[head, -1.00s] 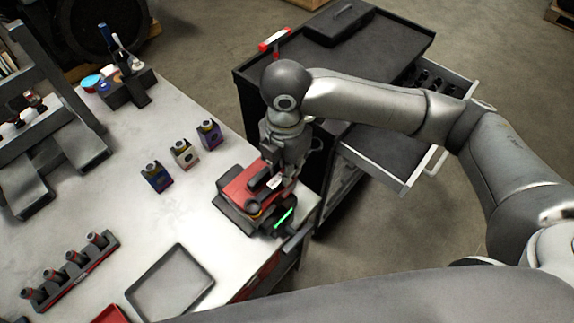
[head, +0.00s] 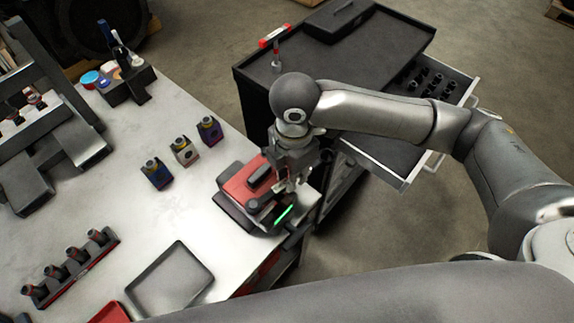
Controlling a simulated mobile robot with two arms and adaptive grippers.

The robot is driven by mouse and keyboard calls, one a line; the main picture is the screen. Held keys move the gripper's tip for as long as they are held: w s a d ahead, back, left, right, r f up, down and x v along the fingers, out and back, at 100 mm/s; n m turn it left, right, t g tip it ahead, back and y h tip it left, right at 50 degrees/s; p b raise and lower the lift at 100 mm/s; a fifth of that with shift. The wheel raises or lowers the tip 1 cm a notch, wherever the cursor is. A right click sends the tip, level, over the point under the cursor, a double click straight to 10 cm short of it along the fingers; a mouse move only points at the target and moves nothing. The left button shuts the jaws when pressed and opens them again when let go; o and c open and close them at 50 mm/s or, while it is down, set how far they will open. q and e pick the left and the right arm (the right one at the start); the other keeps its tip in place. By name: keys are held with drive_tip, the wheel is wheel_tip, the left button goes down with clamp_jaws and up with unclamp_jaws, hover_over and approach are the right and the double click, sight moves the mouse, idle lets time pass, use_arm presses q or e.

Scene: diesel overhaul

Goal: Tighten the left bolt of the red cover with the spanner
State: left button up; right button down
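The red cover (head: 240,187) sits on a dark fixture at the right end of the workbench, with a black raised part on top. My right gripper (head: 290,187) points down over the right side of the cover. Its fingers are small and partly hidden, so I cannot tell whether they are open or shut. A dark bar with a rounded end (head: 252,205) lies low beside the fingers at the cover's front. It may be the spanner, but I cannot tell whether it is held. The cover's bolts are not clear. My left gripper is out of view.
An empty grey tray (head: 168,283) and a rack of injector-like parts (head: 70,268) are nearer. A black tool cart (head: 345,60) with an open drawer (head: 385,160) stands beyond the bench. A green strip (head: 283,215) glows by the fixture.

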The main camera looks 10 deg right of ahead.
drive_tip(key=shift+s+d, duration=0.1)
drive_tip(key=shift+s, duration=0.05)
drive_tip(key=s+m, duration=0.2)
drive_tip(key=m, duration=0.1)
drive_tip(key=shift+s+d, duration=0.15)
drive_tip(key=shift+d, duration=0.15)
drive_tip(key=s+m, duration=0.2)
drive_tip(key=shift+s+m, duration=0.1)
drive_tip(key=shift+m, duration=0.2)
idle(0.4)
